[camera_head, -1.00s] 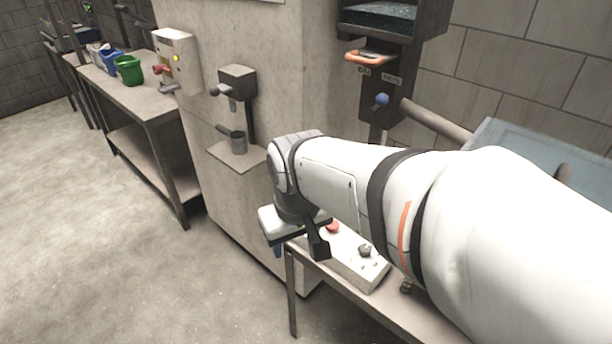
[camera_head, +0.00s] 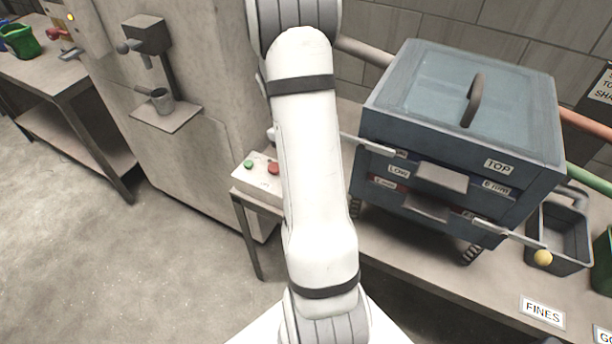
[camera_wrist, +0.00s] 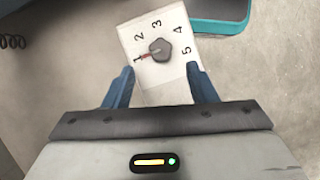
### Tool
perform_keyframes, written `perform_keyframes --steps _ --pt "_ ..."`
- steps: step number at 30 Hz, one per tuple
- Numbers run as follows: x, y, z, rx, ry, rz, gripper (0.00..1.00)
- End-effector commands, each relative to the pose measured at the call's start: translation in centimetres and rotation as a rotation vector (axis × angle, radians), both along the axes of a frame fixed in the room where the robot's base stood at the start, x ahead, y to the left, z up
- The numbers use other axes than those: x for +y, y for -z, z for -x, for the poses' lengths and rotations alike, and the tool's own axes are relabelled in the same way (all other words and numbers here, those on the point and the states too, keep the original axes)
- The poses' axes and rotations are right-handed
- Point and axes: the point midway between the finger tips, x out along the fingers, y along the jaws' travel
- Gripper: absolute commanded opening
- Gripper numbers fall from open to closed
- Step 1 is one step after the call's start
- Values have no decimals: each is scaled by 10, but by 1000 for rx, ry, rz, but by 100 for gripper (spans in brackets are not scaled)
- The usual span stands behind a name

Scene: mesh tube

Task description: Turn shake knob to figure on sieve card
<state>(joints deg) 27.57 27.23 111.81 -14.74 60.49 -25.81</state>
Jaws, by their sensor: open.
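The shake knob (camera_wrist: 160,51) is a dark grey knob on a white dial plate (camera_wrist: 186,92) numbered 1 to 5. Its red pointer points at 1. My gripper (camera_wrist: 158,74) is open, its blue fingers apart on either side of the plate's near part. The knob lies just beyond the fingertips, roughly centred between them; I cannot tell the height gap. In the head view my arm hides the gripper and knob. A dark card (camera_head: 600,92) with a white label, cut off at the right edge, may be the sieve card; no figure is readable.
The control box (camera_head: 247,178) with green and red buttons sits on the bench. The blue-grey sieve box (camera_head: 400,110) stands right of my arm on springs, handles sticking out. A grey tray (camera_head: 560,258) is farther right.

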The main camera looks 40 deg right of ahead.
Motion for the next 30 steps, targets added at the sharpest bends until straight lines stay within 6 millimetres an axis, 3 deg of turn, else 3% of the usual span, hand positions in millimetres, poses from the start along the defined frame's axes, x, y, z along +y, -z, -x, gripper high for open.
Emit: perform_keyframes --steps 9,15,25,30 --pt "-2 45 20 3 2 -2 52" --pt "-3 64 27 1 3 -1 52" --pt "-4 67 28 0 3 0 51" --pt "-4 67 28 -1 3 0 37"
